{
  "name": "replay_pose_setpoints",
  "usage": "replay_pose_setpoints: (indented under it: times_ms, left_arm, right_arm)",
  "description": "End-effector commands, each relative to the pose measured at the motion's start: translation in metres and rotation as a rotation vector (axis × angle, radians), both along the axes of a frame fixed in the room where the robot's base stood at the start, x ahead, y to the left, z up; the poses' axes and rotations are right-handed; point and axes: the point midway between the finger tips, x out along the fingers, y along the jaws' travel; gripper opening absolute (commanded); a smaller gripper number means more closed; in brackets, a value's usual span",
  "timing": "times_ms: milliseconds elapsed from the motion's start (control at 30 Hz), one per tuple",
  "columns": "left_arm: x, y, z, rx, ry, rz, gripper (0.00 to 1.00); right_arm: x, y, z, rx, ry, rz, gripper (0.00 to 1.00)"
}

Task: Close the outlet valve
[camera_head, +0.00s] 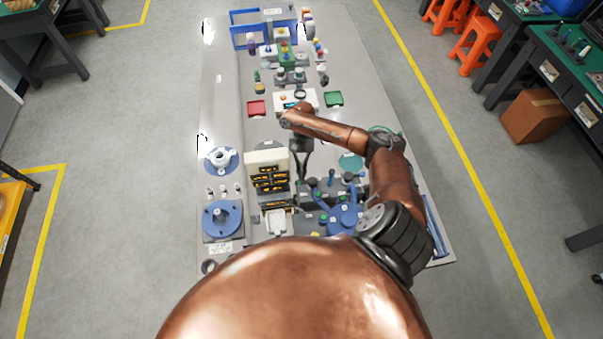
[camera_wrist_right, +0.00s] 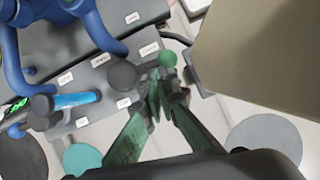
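A grey valve block (camera_wrist_right: 98,78) with several white labels shows in the right wrist view; the labels are too small to read. A green ball knob (camera_wrist_right: 167,58) stands at its right end, beside a dark round knob (camera_wrist_right: 123,75). I cannot tell which is the outlet valve. My right gripper (camera_wrist_right: 160,95) points at the green knob's area; its green-padded fingers converge just below the knob, and whether they touch it or each other is unclear. In the head view my right gripper (camera_head: 301,158) hangs above the table right of a cream box. My left gripper is not in view.
Blue pipes (camera_wrist_right: 62,24) rise at the upper left of the wrist view. The cream box (camera_head: 267,164) stands close by my right gripper. Red (camera_head: 256,108) and green (camera_head: 334,99) trays lie farther up the table (camera_head: 226,118). The table's left strip is mostly bare beyond the blue flanged parts.

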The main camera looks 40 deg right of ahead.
Motion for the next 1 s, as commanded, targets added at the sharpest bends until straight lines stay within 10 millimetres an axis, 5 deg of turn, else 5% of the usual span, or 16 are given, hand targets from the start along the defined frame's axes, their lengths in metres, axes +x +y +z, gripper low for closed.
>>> replay_pose_setpoints:
  times_ms: [167,633,1000]
  left_arm:
    - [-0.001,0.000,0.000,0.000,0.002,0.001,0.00]
    - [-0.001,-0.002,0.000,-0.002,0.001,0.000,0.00]
    - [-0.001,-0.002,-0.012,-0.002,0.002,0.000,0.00]
  right_arm:
    - [0.006,-0.004,0.014,0.002,-0.003,0.000,0.00]
    - [0.033,-0.033,0.095,0.000,-0.003,-0.002,0.00]
    - [0.037,-0.045,0.102,0.079,-0.071,0.151,0.00]
